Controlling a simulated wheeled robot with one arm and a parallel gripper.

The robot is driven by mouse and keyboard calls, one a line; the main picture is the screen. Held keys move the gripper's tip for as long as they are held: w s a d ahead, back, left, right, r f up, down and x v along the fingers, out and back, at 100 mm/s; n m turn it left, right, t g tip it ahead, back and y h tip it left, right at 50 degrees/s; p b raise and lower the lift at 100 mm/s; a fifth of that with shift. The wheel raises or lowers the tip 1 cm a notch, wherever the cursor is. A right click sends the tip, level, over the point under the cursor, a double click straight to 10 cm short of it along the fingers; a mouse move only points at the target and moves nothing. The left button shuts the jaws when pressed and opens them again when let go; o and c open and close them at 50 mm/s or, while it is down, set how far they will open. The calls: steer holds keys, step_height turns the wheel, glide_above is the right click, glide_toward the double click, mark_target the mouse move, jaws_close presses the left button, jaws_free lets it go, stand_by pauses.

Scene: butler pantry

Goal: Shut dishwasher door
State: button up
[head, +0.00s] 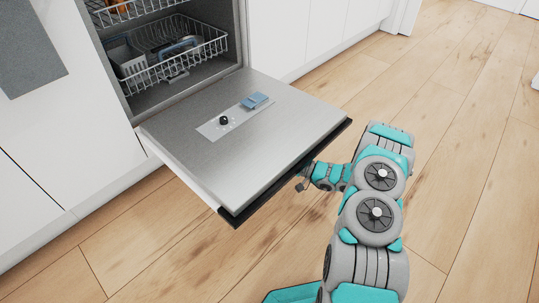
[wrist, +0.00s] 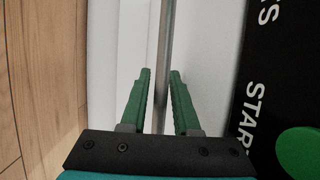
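The dishwasher door (head: 280,132) is folded down, lying about level in front of the dishwasher's open cavity. Its inner steel face is up, with a blue dispenser lid (head: 254,100) and a black knob on it. My gripper (head: 304,180) is at the door's outer edge, near the right part of its dark front, partly hidden by the door. In the wrist view the two green fingers of my gripper (wrist: 160,75) are apart. The metal handle bar (wrist: 163,45) runs between them, with a gap visible on each side.
Wire racks (head: 180,48) with dishes sit inside the dishwasher cavity. White cabinets (head: 300,32) flank it on both sides. Clear wooden floor (head: 470,110) lies right of and in front of the door. A black panel with white letters (wrist: 262,90) shows in the wrist view.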

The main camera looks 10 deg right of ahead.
steer(key=shift+w+a, duration=0.2)
steer(key=shift+a, duration=0.1)
jaws_close()
stand_by(1.3)
